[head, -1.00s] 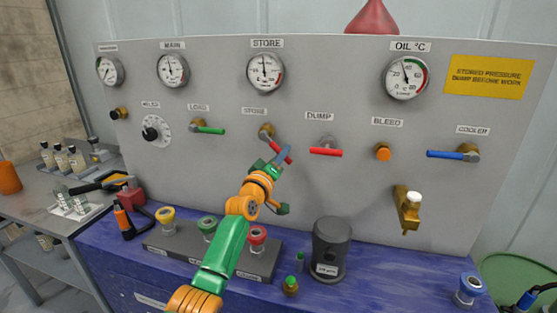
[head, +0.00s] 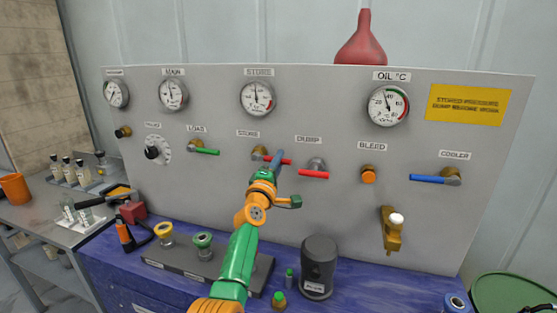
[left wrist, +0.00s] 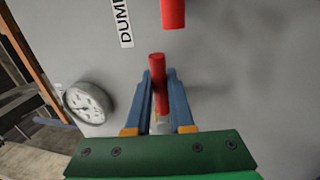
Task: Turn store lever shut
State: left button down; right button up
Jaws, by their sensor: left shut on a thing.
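The store lever has a brass hub (head: 259,153) under the STORE label and a red handle (head: 285,161) that points right, close to level. My left gripper (head: 276,160) is at the panel, shut on this handle and partly covering it. In the left wrist view the red handle (left wrist: 158,72) stands between the blue fingers of my left gripper (left wrist: 160,95), its free end sticking out past them. The hub is hidden in that view. My right gripper is in neither view.
The dump lever (head: 314,174), also red, sits close to the right; its handle (left wrist: 172,12) shows in the left wrist view. A green load lever (head: 205,151) is to the left. A dark canister (head: 318,265) and small fittings stand on the blue bench below.

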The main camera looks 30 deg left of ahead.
pick_arm(q)
jog(key=shift+r+n, duration=0.3)
jog(key=c, duration=1)
grip_release()
jog(key=shift+o, duration=1.1)
jog(key=shift+w, duration=0.1)
jog(key=shift+f, duration=0.15)
jog(key=p+v, duration=0.1)
jog(key=v, duration=0.6)
jog(key=shift+f, duration=0.1)
